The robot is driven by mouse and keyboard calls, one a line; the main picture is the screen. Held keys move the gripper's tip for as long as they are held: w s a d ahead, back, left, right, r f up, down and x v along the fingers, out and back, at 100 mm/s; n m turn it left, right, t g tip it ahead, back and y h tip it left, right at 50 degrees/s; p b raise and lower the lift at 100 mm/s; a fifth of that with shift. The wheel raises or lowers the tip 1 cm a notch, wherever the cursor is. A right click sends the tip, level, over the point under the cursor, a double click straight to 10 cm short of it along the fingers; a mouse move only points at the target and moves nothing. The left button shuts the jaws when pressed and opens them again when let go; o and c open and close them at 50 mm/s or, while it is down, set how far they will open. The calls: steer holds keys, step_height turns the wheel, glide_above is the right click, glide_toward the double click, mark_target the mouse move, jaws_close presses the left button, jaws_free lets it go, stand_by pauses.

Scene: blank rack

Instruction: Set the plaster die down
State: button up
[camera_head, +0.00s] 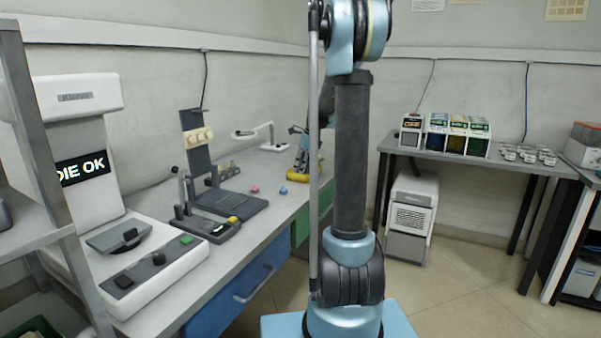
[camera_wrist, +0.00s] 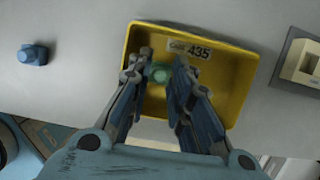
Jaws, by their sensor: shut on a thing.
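A small green piece, which I take to be the plaster die (camera_wrist: 159,75), sits between the fingertips of my gripper (camera_wrist: 160,65) in the wrist view. My gripper is shut on it and is over a yellow tray (camera_wrist: 228,93) with a label reading CASE 435. I cannot tell whether the die touches the tray's floor. In the head view my gripper (camera_head: 303,151) is at the far end of the bench, above the yellow tray (camera_head: 296,177); the die is hidden there.
A small blue piece (camera_head: 283,190) and a pink piece (camera_head: 254,189) lie on the grey bench (camera_head: 262,215) left of the tray. A dark stand (camera_head: 200,160) with cream parts and a white machine (camera_head: 75,140) reading DIE OK stand further left.

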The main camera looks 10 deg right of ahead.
steer(key=shift+f, duration=0.5)
steer(key=shift+f, duration=0.1)
steer(key=o, duration=0.6)
steer(key=shift+o, duration=0.2)
steer(key=v, duration=1.2)
steer(key=s+a+f+n, duration=0.2)
steer(key=s+n, duration=0.5)
steer(key=s, duration=0.6)
steer(key=s+f+n+h, duration=0.1)
steer(key=s+f+n, duration=0.7)
steer(key=s, duration=0.5)
steer(key=s+f+n+h, duration=0.1)
steer(key=s+f+n, duration=0.8)
steer(key=s, duration=0.5)
steer(key=shift+f+n+h, duration=0.3)
steer(key=shift+n+h, duration=0.1)
steer(key=shift+n, duration=0.3)
